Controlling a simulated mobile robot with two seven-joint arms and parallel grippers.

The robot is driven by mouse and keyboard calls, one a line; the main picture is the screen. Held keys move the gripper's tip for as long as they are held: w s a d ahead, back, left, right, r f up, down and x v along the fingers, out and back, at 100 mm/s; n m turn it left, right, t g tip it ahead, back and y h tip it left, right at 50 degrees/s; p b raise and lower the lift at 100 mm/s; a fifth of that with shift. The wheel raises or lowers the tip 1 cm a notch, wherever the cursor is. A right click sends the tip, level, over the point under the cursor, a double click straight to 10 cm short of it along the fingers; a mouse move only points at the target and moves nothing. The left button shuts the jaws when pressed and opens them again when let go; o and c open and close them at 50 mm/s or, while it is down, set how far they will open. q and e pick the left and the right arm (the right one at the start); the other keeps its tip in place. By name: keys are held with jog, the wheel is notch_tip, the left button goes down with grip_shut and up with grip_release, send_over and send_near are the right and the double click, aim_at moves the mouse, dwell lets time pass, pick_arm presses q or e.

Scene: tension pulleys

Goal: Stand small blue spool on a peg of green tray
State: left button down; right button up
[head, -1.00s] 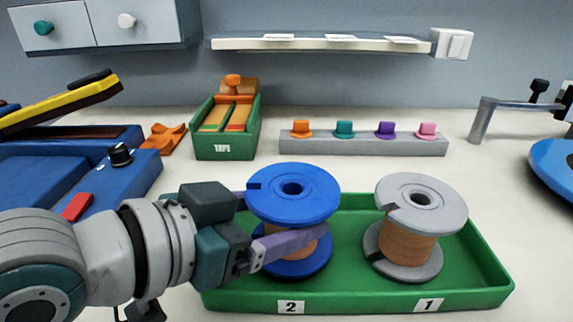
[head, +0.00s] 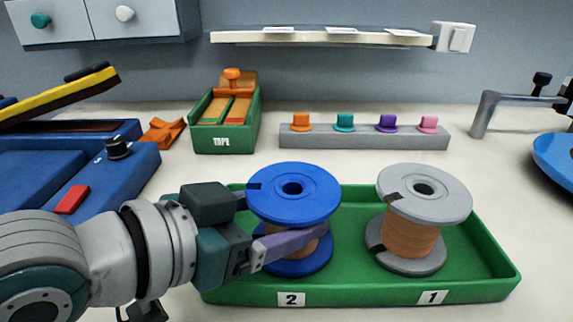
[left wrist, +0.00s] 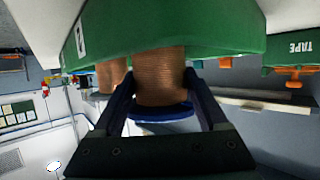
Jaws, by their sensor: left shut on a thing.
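The small blue spool (head: 293,193) stands upright at the left side of the green tray (head: 360,292), above the label 2. My left gripper (head: 290,243) is shut on its copper-coloured middle, between the two blue flanges. In the left wrist view the wound middle (left wrist: 160,78) sits between the two fingers (left wrist: 165,100), with a blue flange beyond. A grey spool (head: 424,192) stands upright at the right side of the tray, above the label 1. The pegs are hidden by the spools. I cannot tell whether the blue spool's lower flange touches the tray floor. My right gripper is not in view.
A green tape box (head: 225,120) and a grey rail (head: 365,137) with several coloured knobs stand behind the tray. A blue machine (head: 75,170) is at the left, a metal arm with a blue disc (head: 555,160) at the right.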

pick_arm(q)
grip_release()
jog(key=shift+f, duration=0.1)
jog(key=shift+s+f, duration=0.1)
jog(key=p+v, duration=0.2)
jog(key=v, duration=0.8)
